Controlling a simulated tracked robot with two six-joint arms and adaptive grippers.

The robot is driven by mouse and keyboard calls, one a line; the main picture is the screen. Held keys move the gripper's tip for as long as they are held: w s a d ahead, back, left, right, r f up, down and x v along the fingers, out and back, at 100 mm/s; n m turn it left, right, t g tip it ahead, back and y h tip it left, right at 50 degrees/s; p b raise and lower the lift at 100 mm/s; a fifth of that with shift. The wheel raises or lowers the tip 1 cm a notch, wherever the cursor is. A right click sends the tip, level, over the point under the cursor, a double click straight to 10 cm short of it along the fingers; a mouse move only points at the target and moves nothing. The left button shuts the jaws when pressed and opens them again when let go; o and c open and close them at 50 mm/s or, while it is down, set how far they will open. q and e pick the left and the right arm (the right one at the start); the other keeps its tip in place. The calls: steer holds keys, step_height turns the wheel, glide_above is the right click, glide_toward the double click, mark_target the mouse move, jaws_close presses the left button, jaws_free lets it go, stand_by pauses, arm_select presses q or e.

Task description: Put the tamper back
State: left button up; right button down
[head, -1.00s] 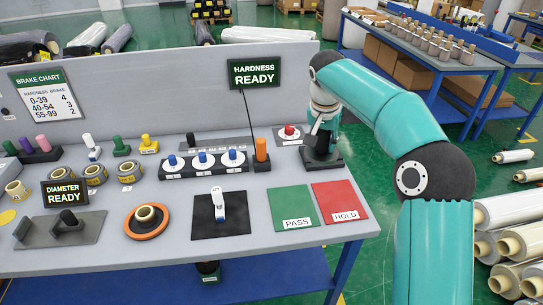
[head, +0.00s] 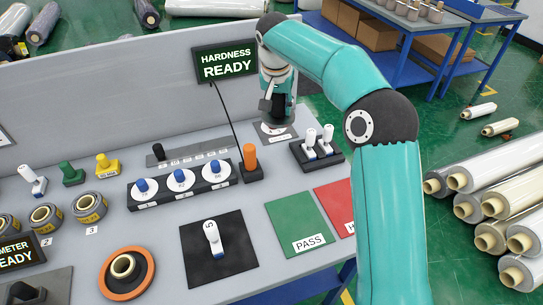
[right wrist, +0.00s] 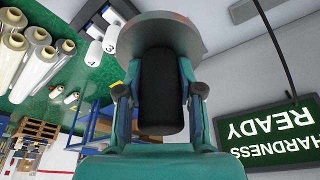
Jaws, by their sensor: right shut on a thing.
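My right gripper (head: 275,100) is over the back right of the bench, just right of the hardness sign. In the right wrist view its two fingers (right wrist: 160,92) are shut on the black handle of the tamper (right wrist: 160,105), and a wide grey disc (right wrist: 165,30) shows at the handle's far end. In the head view the gripper and arm hide most of the tamper. A pale plate with a label (head: 284,138) shows just under it; I cannot tell whether the tamper touches it. My left gripper is out of view.
A black rack (head: 317,157) with white-handled tools stands close right of the gripper. An orange cylinder (head: 250,157) and blue-knobbed discs (head: 180,177) are left. The hardness sign (head: 225,63) stands close behind. The green PASS mat (head: 298,222) is clear.

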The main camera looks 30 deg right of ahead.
mark_target(274, 127)
step_height(274, 127, down, 13)
steer(key=shift+a+f, duration=0.15)
step_height(274, 127, down, 4)
steer(key=shift+f+p, duration=0.15)
steer(key=shift+p, duration=0.25)
steer(key=shift+f, duration=0.4)
steer(key=c, duration=0.7)
jaws_free()
steer(key=shift+f, duration=0.1)
steer(key=shift+c, duration=0.2)
steer(key=shift+a+r, duration=0.1)
steer(key=shift+r, duration=0.3)
steer(key=b+v, duration=0.1)
steer(key=v, duration=1)
steer(key=shift+s+r, duration=0.1)
steer(key=shift+r, duration=0.05)
